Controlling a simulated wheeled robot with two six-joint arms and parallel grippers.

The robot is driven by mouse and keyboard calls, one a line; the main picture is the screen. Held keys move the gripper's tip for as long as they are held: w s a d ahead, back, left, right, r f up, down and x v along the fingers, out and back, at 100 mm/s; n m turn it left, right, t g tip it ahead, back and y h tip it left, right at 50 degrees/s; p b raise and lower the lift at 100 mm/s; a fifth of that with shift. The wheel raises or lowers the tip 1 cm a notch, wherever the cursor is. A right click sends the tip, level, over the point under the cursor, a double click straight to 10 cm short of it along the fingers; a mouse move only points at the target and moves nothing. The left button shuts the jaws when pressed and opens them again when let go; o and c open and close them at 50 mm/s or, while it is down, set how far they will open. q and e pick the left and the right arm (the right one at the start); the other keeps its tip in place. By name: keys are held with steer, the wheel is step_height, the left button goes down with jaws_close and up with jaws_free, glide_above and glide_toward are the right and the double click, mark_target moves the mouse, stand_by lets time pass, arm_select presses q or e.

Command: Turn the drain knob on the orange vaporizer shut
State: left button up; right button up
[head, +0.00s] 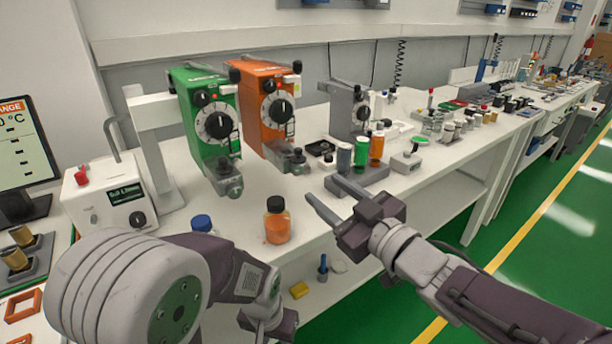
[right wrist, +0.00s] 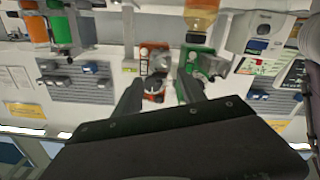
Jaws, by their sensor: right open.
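The orange vaporizer (head: 262,105) stands on the white bench right of the green one, its black-and-white dial facing me. Its grey lower block (head: 293,160), with small dark knobs, sticks out at the bottom front. Which is the drain knob, and how far it is turned, I cannot tell. My right gripper (head: 322,190) is open and empty, in front of and below that block, apart from it. In the right wrist view the orange vaporizer (right wrist: 153,58) shows beyond the open fingers. My left gripper (head: 268,322) is low at the front, mostly hidden by its arm.
The green vaporizer (head: 200,110) stands close left. An orange bottle with a black cap (head: 277,222) stands near the bench's front edge, and a blue-capped one (head: 203,224) is partly hidden. A grey rack (head: 357,182) with coloured bottles stands right of the orange vaporizer.

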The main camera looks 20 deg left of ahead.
mark_target(299, 170)
steer(key=b+x, duration=0.1)
steer(key=x, duration=0.7)
steer(key=shift+w+a, duration=0.15)
steer(key=shift+a, duration=0.2)
jaws_close()
